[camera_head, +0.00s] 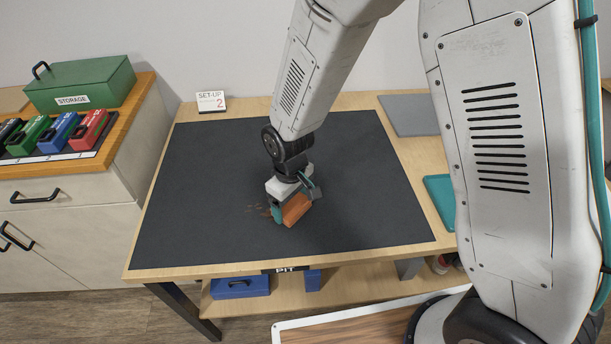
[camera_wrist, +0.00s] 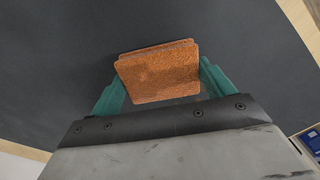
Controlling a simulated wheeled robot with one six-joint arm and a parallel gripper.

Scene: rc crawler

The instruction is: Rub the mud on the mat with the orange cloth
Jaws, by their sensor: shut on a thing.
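My gripper (camera_head: 290,207) is shut on the orange cloth (camera_head: 297,209), low over the dark mat (camera_head: 360,170). The cloth is a folded square pad, and it also shows in the wrist view (camera_wrist: 158,73) between the two teal fingers (camera_wrist: 160,82). I cannot tell whether the cloth touches the mat. A small brown mud patch (camera_head: 257,210) lies on the mat just left of the gripper in the head view. Part of the mud may be hidden behind the gripper. No mud shows in the wrist view.
The mat around the gripper is clear. A small sign (camera_head: 211,102) stands at the table's back left corner. A grey panel (camera_head: 408,115) and a teal item (camera_head: 441,200) lie along the right edge. A green storage box (camera_head: 82,84) and several coloured cases stand on the left cabinet.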

